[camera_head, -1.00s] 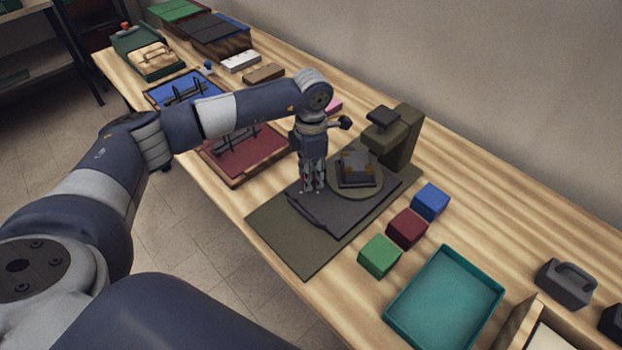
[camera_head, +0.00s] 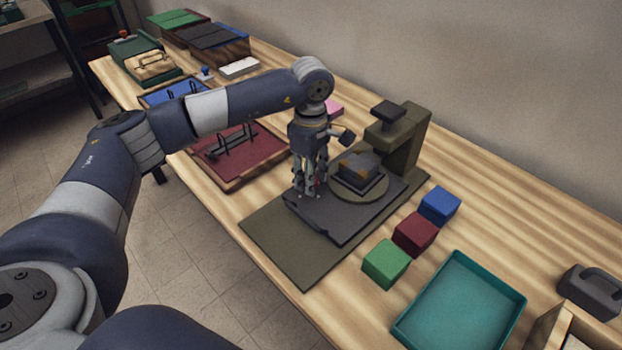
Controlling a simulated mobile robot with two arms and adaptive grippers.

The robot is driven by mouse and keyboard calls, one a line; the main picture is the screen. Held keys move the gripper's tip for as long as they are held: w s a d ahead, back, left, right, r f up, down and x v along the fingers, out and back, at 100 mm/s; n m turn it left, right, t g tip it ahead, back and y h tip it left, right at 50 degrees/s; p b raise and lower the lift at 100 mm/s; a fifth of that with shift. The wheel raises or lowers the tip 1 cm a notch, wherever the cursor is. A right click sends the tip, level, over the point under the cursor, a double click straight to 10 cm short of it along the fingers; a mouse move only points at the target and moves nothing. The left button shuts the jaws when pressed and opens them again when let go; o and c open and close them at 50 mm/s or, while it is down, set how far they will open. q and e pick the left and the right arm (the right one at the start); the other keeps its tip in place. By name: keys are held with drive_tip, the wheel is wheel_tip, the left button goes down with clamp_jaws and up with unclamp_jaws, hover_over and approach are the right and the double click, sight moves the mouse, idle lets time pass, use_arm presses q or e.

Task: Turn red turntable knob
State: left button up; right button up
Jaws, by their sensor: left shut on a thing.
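The turntable is a round olive disc (camera_head: 372,193) on a dark grey base plate (camera_head: 345,226), with a dark block (camera_head: 358,166) with yellowish patches on it. My left gripper (camera_head: 309,193) points down at the left edge of the base plate, just left of the disc. Its fingers are shut on the red knob, which they hide almost wholly; only a faint reddish trace shows between them. My right gripper is not in view.
An olive post with an overhanging head (camera_head: 400,140) stands behind the disc. Green (camera_head: 386,264), maroon (camera_head: 414,235) and blue (camera_head: 440,206) cubes lie to the right, near a teal tray (camera_head: 460,310). A maroon board (camera_head: 240,160) lies left of the gripper.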

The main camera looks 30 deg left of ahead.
use_arm(q)
drive_tip(key=shift+m, duration=0.4)
drive_tip(key=o, duration=1.1)
drive_tip(key=shift+c, duration=0.2)
drive_tip(key=shift+r, duration=0.1)
wheel_tip(320, 180, up, 12)
